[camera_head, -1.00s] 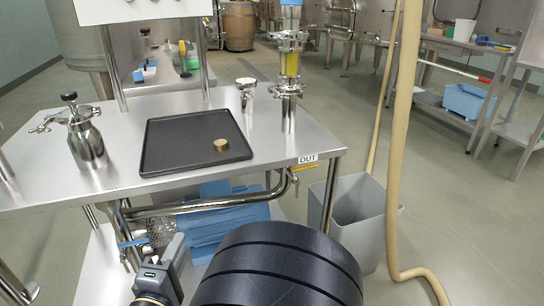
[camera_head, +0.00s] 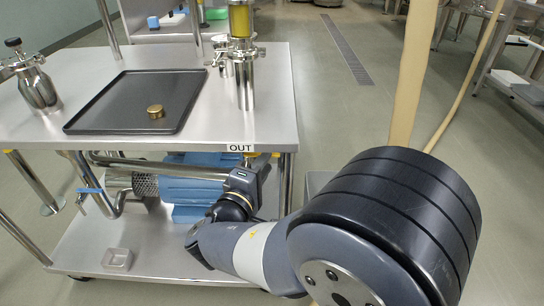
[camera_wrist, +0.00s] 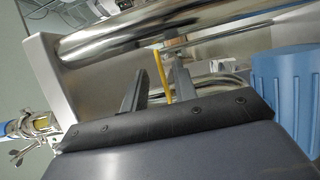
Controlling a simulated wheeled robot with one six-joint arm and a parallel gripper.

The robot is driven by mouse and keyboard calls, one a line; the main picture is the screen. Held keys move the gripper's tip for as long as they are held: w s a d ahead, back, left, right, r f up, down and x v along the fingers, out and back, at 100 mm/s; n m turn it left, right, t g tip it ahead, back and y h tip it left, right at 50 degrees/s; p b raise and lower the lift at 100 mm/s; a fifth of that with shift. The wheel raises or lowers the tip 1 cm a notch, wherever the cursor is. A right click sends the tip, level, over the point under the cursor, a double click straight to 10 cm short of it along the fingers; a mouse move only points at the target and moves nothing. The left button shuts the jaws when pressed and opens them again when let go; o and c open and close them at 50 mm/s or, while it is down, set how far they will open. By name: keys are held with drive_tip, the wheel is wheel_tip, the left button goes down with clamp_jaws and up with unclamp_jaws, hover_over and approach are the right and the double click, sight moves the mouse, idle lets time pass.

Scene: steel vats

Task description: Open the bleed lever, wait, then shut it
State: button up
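A yellow lever (camera_wrist: 163,74) shows in the wrist view below a shiny steel pipe (camera_wrist: 165,28). My gripper (camera_wrist: 158,72) is open, with one dark finger on each side of the lever; I see no clear contact. In the head view my gripper (camera_head: 247,178) is at the cart's front edge below the OUT label (camera_head: 240,148), its fingers hidden. Only a bit of yellow (camera_head: 274,155) shows there beside the label. A second lever, with a blue handle (camera_head: 90,190), is on the pipe at the lower left. No label reading "bleed" is visible.
The steel cart top (camera_head: 190,148) carries a black tray (camera_head: 100,112) with a brass cap (camera_head: 155,111), a steel flask (camera_head: 38,88) and a sight-glass column (camera_head: 244,85). A blue pump (camera_head: 195,200) sits underneath. A beige hose (camera_head: 408,100) hangs at right.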

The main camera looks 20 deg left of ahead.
drive_tip(key=shift+w+d+b, duration=0.2)
drive_tip(key=shift+w, duration=0.9)
drive_tip(key=shift+w+d+b, duration=0.15)
drive_tip(key=shift+w, duration=0.9)
clamp_jaws()
